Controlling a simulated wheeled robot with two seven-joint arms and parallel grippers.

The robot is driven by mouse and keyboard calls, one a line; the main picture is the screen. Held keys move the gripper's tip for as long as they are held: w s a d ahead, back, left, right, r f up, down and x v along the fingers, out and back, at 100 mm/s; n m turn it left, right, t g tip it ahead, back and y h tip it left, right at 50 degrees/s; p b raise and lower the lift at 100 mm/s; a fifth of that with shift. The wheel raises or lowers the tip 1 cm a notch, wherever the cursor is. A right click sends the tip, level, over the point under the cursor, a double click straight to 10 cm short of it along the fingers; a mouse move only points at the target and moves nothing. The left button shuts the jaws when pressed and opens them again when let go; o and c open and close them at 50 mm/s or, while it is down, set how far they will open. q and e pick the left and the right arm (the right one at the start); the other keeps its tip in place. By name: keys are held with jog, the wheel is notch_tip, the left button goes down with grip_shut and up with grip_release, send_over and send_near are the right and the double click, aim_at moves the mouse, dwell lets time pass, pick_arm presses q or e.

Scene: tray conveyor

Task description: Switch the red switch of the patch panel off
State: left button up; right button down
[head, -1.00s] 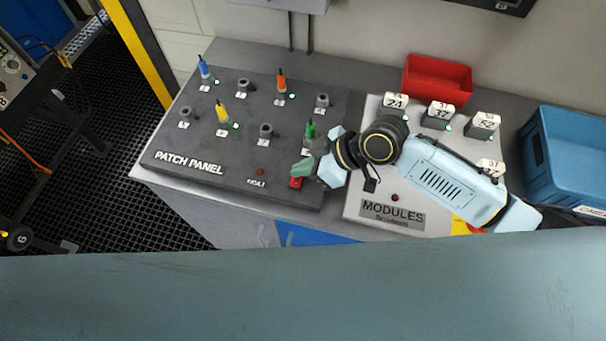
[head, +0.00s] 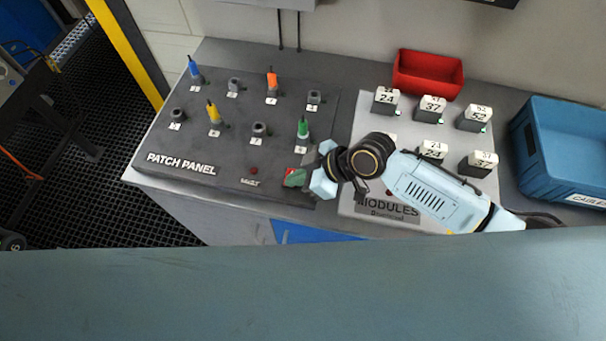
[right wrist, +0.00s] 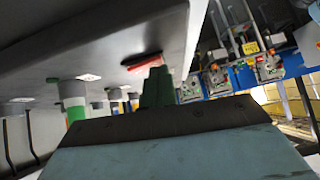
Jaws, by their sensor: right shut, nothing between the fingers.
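The patch panel (head: 215,140) is a dark grey board on the bench, with blue, yellow, orange and green plugs in some of its numbered sockets. Its red switch (head: 291,171) is at the front right corner, mostly hidden behind my right gripper (head: 294,178) in the head view. The right gripper's green fingers are shut and empty, right at the switch. In the right wrist view the red switch (right wrist: 143,62) shows as a red bar just beyond the fingertips (right wrist: 157,75); I cannot tell whether they touch. My left gripper is not in view.
The modules panel (head: 350,205) with several numbered blocks lies under my right arm. A red bin (head: 428,76) stands behind it and a blue crate (head: 560,150) at the right. The green plug (head: 303,128) stands close behind the right gripper.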

jog(key=shift+w, duration=0.1)
jog(key=shift+w+d, duration=0.1)
jog(key=shift+w, duration=0.05)
jog(key=shift+w+d+r, duration=0.15)
jog(key=shift+w+r, duration=0.05)
jog(key=shift+w, duration=0.4)
jog(key=shift+r, duration=0.5)
jog(key=r+p, duration=0.3)
jog(key=shift+s+r+p, duration=0.1)
jog(key=shift+s+p, duration=0.15)
jog(key=shift+p, duration=0.05)
jog(key=s+b+v, duration=0.1)
jog(key=v, duration=0.8)
jog(key=shift+s+r, duration=0.2)
jog(key=shift+s, duration=0.05)
jog(key=shift+d, duration=0.1)
